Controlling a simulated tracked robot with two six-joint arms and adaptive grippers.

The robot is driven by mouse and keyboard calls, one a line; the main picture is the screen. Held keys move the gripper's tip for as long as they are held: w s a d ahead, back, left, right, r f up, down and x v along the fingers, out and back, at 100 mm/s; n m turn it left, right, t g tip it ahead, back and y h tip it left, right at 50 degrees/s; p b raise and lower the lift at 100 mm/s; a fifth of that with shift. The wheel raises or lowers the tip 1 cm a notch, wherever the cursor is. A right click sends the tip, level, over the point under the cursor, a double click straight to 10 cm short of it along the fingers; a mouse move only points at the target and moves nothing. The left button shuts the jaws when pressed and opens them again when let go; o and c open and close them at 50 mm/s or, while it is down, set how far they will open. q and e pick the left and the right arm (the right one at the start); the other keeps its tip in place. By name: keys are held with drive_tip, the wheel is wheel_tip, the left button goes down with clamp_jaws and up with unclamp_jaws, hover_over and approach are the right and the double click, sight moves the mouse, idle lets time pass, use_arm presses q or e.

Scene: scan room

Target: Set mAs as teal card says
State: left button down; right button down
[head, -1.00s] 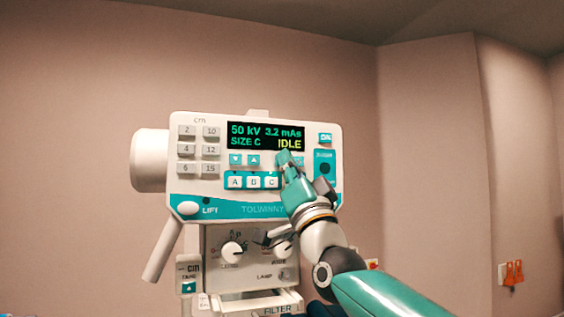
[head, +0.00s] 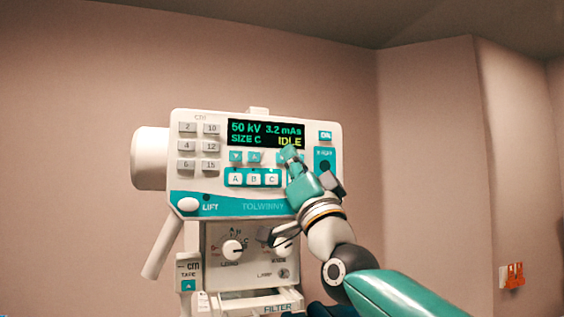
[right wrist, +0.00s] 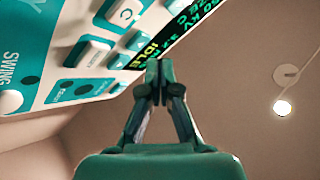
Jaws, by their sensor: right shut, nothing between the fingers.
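The white and teal control panel (head: 215,201) faces me in the head view. Its black display (head: 266,134) reads 50 kV, 3.2 mAs, SIZE C and IDLE. Two teal arrow buttons (head: 245,157) sit under the display's left half. My right gripper (head: 289,153) is shut and empty in front of the panel, just below IDLE. I see no teal card. My left gripper is out of view.
Number buttons (head: 187,146) lie on the panel's left, and A, B, C keys (head: 254,178) below the arrows. An ON button (head: 325,136) is at the upper right. Knobs (head: 232,249) sit on the lower box.

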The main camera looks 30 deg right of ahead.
drive_tip(key=s, duration=0.2)
drive_tip(key=s+a+b, duration=0.1)
drive_tip(key=s, duration=0.1)
drive_tip(key=shift+s, duration=0.1)
idle(1.8)
drive_tip(key=s+b, duration=0.1)
drive_tip(key=s+a+b, duration=0.1)
drive_tip(key=s, duration=0.1)
drive_tip(key=shift+s+f+b, duration=0.1)
drive_tip(key=shift+s+b, duration=0.2)
drive_tip(key=shift+w+d, duration=0.1)
drive_tip(key=shift+w, duration=0.05)
drive_tip(key=w+d+p, duration=0.1)
drive_tip(key=w+d, duration=0.1)
drive_tip(key=w, duration=0.6)
drive_tip(key=shift+w, duration=0.15)
idle(0.4)
